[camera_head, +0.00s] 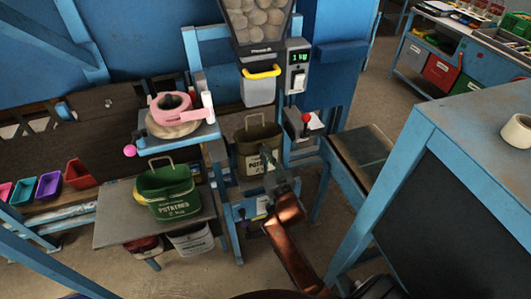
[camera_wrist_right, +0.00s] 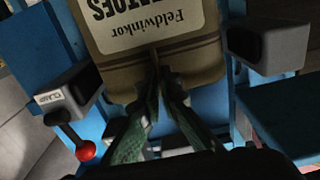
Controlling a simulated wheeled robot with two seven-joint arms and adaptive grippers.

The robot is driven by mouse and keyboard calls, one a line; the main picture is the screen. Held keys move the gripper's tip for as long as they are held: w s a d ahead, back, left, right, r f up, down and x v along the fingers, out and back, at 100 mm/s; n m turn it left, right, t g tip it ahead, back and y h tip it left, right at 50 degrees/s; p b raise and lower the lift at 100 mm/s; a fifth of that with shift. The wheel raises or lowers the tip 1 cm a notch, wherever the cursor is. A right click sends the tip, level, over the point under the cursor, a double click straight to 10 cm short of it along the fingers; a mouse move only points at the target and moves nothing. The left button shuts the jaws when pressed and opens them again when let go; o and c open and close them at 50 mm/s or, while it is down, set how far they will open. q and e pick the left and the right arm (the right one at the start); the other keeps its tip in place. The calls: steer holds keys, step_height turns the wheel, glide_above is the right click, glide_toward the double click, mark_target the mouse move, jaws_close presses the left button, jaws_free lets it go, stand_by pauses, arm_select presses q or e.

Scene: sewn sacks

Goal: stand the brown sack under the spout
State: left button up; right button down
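The brown sack (camera_head: 243,158) is upright with its mouth open and a loop handle above it. It is below the grey spout (camera_head: 258,92) with the yellow rim, with a gap between them. My right gripper (camera_head: 267,155) is at the front of the sack and covers part of its label. In the right wrist view the sack (camera_wrist_right: 200,60) appears upside down. The right fingertips (camera_wrist_right: 160,75) come together at its front and seem to pinch it. What the sack's bottom rests on is hidden. My left gripper is not in view.
A clamp box with a red-knobbed lever (camera_wrist_right: 84,150) is beside the sack. A green sack (camera_head: 168,192) stands on a low table (camera_head: 112,230) at the left. A pink device (camera_head: 172,104) sits on a blue stand. A blue-framed bench (camera_head: 455,115) occupies the right.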

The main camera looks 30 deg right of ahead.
steer(key=c, duration=2.6)
jaws_free()
steer(key=o, duration=0.4)
steer(key=shift+o, duration=0.2)
steer(key=shift+r, duration=0.1)
steer(key=v, duration=1.2)
steer(key=shift+a, duration=0.1)
